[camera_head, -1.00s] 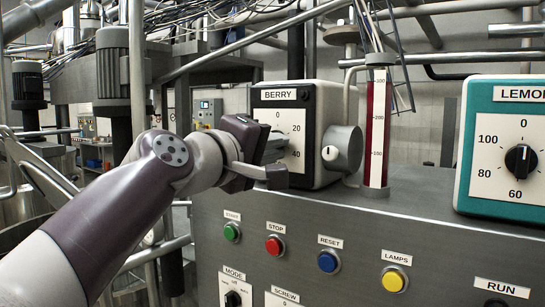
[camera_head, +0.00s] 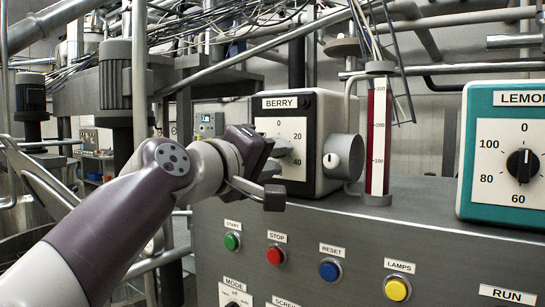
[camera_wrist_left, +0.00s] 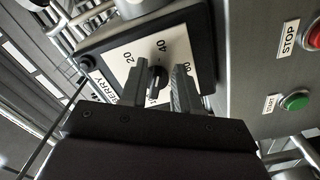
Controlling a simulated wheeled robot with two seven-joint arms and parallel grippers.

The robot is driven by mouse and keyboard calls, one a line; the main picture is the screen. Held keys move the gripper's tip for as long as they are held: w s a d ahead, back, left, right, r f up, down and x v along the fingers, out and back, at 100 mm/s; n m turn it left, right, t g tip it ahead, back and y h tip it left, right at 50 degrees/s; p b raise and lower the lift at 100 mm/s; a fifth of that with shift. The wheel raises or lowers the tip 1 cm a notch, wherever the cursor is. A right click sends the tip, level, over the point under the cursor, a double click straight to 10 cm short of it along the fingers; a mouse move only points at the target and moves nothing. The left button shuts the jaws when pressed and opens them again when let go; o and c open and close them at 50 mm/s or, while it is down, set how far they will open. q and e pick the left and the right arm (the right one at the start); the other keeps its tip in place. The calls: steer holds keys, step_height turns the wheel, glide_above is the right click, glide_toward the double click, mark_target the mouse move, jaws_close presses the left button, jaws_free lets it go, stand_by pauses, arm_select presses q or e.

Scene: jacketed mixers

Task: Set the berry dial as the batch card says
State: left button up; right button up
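The berry dial is a white face (camera_head: 296,130) marked 0, 20 and 40 on a dark-fronted box under a BERRY label. Its dark knob (camera_head: 283,148) is partly hidden by my left gripper (camera_head: 268,172), which is at the dial's left side. In the left wrist view the two grey fingers (camera_wrist_left: 162,85) stand apart, one on each side of the knob (camera_wrist_left: 157,76). A gap shows beside the knob, so the gripper looks open. The pointer's exact reading is unclear. No batch card is legible. My right gripper is out of view.
A round grey housing (camera_head: 343,156) and a red gauge column (camera_head: 378,140) stand right of the berry box. A teal lemon dial box (camera_head: 485,200) is far right. Green, red, blue and yellow buttons line the steel panel (camera_head: 430,255) below.

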arm_select(q)
steer(key=b+v, duration=0.5)
steer(key=v, duration=0.7)
steer(key=shift+s+a, duration=0.2)
steer(key=shift+s, duration=0.1)
steer(key=shift+r, duration=0.1)
